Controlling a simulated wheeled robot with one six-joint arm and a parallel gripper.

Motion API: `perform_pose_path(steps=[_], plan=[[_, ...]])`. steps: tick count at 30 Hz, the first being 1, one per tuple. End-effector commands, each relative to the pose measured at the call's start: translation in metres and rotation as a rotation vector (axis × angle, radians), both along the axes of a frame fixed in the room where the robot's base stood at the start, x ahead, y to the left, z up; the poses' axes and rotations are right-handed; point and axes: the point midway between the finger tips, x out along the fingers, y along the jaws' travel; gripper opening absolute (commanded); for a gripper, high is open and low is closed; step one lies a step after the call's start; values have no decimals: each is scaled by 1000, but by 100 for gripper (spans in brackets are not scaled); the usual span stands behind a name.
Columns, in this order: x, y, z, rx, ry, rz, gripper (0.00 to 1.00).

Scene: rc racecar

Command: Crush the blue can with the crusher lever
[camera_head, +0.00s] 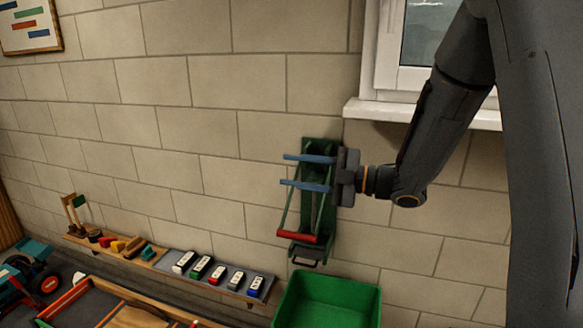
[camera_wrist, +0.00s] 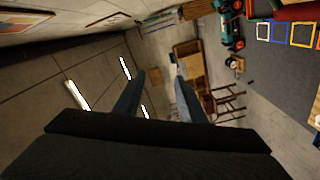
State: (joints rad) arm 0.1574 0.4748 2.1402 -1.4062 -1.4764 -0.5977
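The can crusher (camera_head: 329,222) is a tall green frame on the block wall. Its lever is down, with the red handle (camera_head: 297,236) across the lower end of two green arms. My gripper (camera_head: 286,171) is in front of the crusher's upper part, above the red handle and apart from it. Its two blue fingers point left, are spread apart and have nothing between them. The wrist view also shows the open fingers (camera_wrist: 160,78). I cannot make out a blue can in either view; my gripper covers part of the crusher.
A green bin (camera_head: 361,293) stands below the crusher. A wall shelf (camera_head: 166,263) at lower left carries several small white-topped blocks with coloured sides. A window sill (camera_head: 425,114) juts out at upper right. A toy tractor (camera_head: 30,277) is at far left.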

Motion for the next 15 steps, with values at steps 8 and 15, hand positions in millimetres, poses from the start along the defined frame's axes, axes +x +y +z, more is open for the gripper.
perform_pose_path(steps=[8,15], plan=[[3,9,0,0,0,-1,37],[3,9,0,0,0,-1,19]])
